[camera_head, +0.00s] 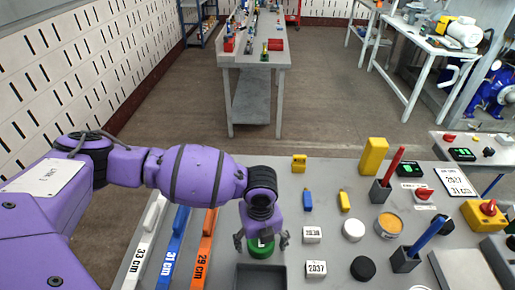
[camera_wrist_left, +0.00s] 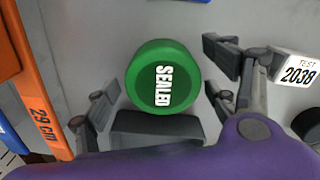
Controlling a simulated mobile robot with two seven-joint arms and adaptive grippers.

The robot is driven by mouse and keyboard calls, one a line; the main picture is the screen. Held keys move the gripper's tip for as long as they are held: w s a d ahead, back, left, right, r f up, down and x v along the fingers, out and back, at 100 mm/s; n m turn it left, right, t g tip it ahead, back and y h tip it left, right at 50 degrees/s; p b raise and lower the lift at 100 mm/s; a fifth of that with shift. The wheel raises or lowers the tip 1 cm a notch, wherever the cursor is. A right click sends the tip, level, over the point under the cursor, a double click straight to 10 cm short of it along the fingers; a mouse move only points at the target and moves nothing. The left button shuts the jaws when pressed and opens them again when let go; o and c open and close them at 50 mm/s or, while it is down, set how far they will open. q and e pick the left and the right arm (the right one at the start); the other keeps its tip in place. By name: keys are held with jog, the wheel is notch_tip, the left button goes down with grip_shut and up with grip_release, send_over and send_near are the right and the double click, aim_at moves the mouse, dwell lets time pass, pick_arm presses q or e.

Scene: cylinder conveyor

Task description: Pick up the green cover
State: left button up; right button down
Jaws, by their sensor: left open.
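The green cover (camera_head: 261,250) is a round disc on the grey table, under my left gripper. It also shows in the left wrist view as the green cover (camera_wrist_left: 158,62), with white lettering "SEALED". My left gripper (camera_head: 262,241) points down over it with its fingers spread wide, one on each side. In the wrist view, the fingers of my left gripper (camera_wrist_left: 162,97) stand apart and none is clearly touching the cover. Nothing is held. My right gripper is not in view.
An orange 29 cm bar (camera_head: 203,248) and a blue 31 cm bar (camera_head: 175,247) lie left of the cover. A dark tray (camera_head: 262,268) is just in front. Number blocks (camera_head: 312,235), a white disc (camera_head: 353,230) and a black disc (camera_head: 363,268) stand to the right.

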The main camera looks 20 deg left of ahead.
pick_arm(q)
jog(key=c, duration=1)
